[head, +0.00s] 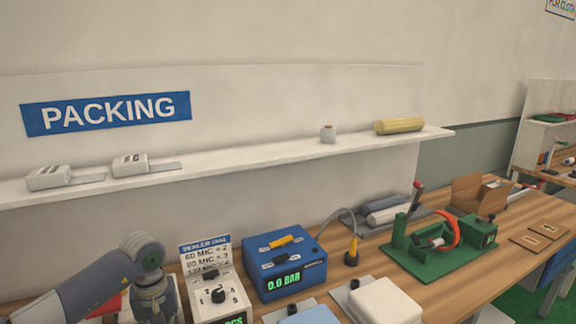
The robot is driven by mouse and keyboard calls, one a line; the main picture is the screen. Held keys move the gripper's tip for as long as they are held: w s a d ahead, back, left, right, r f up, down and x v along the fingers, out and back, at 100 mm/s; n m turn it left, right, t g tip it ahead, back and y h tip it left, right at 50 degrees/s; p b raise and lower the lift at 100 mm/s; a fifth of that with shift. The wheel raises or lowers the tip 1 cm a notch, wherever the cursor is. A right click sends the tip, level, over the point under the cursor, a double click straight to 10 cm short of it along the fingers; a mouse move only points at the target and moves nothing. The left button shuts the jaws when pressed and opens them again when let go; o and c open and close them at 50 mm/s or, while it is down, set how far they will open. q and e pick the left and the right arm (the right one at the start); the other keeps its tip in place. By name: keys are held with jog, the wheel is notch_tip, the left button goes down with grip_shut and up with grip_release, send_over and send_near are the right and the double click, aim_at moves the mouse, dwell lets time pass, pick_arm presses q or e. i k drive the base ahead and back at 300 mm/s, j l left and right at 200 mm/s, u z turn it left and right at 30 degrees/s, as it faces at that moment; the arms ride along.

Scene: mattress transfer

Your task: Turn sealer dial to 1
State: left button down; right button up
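A small white box with a black dial knob (218,296) and printed numbers around it stands at the lower left of the bench; which number the knob points to is too small to tell. Behind it is a card headed SEALER DIAL (207,256), listing 60 MIC = 2, 80 MIC = 3 and 120 MIC = 4. A green display reading PCS is partly cut off at the box's lower edge. My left arm comes in from the left and bends down just left of the box, apart from the knob in the picture. Its fingers are not visible. My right gripper is not in view.
A blue box (284,266) reading 0.0 BAR stands right of the dial box. A green machine (440,262) with a red-tipped lever stands farther right. A shelf (240,154) runs above the bench (450,290).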

aim_at(218, 294)
jog(key=k, duration=0.95)
